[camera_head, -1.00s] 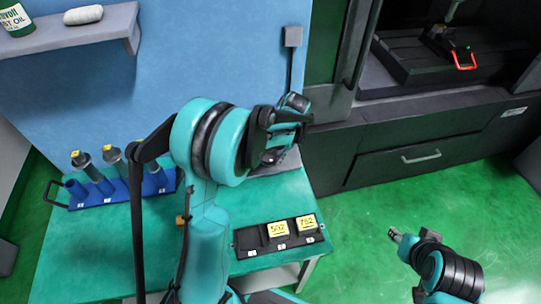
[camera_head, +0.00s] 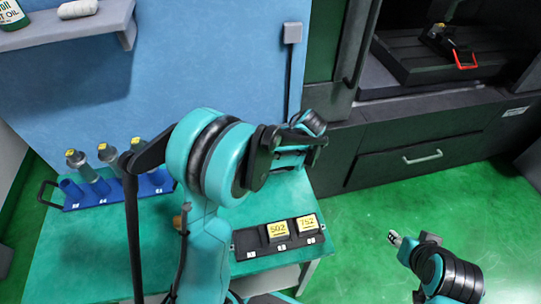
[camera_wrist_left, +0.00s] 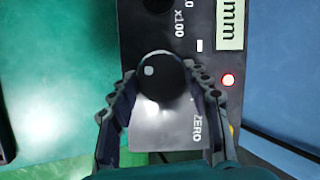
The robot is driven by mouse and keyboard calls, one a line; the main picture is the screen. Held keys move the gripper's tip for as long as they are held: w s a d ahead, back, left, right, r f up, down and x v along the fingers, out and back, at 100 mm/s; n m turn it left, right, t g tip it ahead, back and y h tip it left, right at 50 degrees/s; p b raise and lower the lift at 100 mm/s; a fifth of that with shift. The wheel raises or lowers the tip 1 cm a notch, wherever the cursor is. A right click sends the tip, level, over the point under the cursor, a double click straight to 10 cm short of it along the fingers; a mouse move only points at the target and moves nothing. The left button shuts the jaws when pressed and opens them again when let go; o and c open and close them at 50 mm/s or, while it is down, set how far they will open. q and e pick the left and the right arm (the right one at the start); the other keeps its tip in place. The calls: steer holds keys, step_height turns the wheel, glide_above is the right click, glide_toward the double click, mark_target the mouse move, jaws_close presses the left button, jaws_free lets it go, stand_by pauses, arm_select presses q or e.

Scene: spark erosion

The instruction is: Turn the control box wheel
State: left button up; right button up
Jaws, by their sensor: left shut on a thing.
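In the left wrist view, the control box (camera_wrist_left: 165,130) has a dark face with printed marks, a pale panel reading ZERO and a lit red lamp (camera_wrist_left: 228,80). Its wheel, a round black knob with a pale spot (camera_wrist_left: 160,80), sits between the two fingers of my left gripper (camera_wrist_left: 163,84), which is shut on it. In the head view, my left gripper (camera_head: 305,142) is over the table's back right corner, and my arm hides most of the control box. My right gripper (camera_head: 394,238) is small, over the green floor, away from the table; its jaw state is unclear.
The green table (camera_head: 85,240) holds a blue rack (camera_head: 110,195) with several tool holders and a black tray (camera_head: 245,243) with yellow-labelled blocks 502 (camera_head: 278,230) and 752 (camera_head: 307,224). A dark machine (camera_head: 380,165) stands right. Open floor (camera_head: 350,265) lies between.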

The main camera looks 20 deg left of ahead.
arm_select(q)
steer(key=shift+s+f+m, duration=0.1)
steer(key=shift+f+m, duration=0.05)
steer(key=shift+m, duration=0.25)
steer(key=o, duration=1.1)
steer(key=shift+o, duration=0.2)
steer(key=v, duration=1.2)
